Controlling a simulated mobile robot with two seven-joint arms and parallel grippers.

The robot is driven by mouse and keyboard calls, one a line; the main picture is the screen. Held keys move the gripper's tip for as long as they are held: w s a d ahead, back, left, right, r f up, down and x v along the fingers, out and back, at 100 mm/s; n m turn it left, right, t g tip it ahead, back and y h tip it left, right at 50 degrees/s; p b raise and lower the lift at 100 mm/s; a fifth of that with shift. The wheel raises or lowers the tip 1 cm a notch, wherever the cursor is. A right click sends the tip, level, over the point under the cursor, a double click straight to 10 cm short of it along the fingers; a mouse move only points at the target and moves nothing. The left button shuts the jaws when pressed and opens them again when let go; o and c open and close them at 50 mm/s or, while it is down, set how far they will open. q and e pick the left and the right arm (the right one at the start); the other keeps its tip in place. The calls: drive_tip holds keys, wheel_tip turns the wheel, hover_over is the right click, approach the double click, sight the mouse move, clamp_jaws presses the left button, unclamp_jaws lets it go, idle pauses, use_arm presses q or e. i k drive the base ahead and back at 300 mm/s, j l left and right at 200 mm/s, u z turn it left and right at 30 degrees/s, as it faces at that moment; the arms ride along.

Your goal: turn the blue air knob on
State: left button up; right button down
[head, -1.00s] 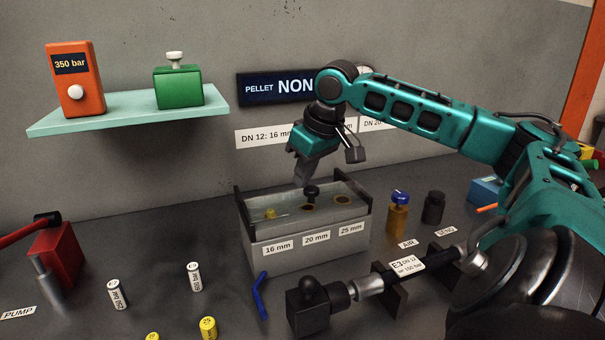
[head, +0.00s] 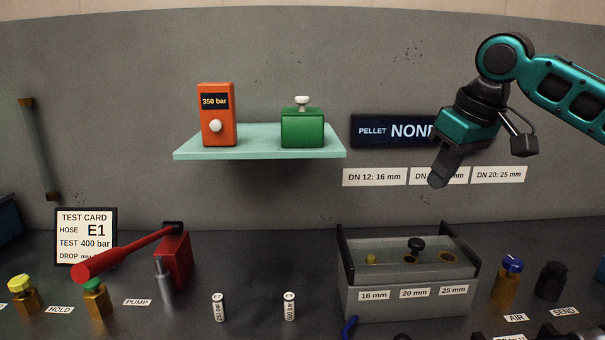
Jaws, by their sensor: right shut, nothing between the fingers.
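The blue air knob (head: 513,264) sits on top of a small brass valve body (head: 505,289) at the right of the bench, behind the AIR label (head: 516,318). The knob's exact turn position is too small to tell. My right gripper (head: 439,179) hangs in the air above the grey pellet box, up and left of the knob and well apart from it. Its fingers are shut with nothing between them. My left gripper is not in view.
A black knob piece (head: 551,281) stands just right of the valve. A red pump lever (head: 125,255) is at left. The shelf (head: 260,150) sticks out from the wall.

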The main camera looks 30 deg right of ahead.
sight(513, 265)
drive_tip(key=k, duration=1.5)
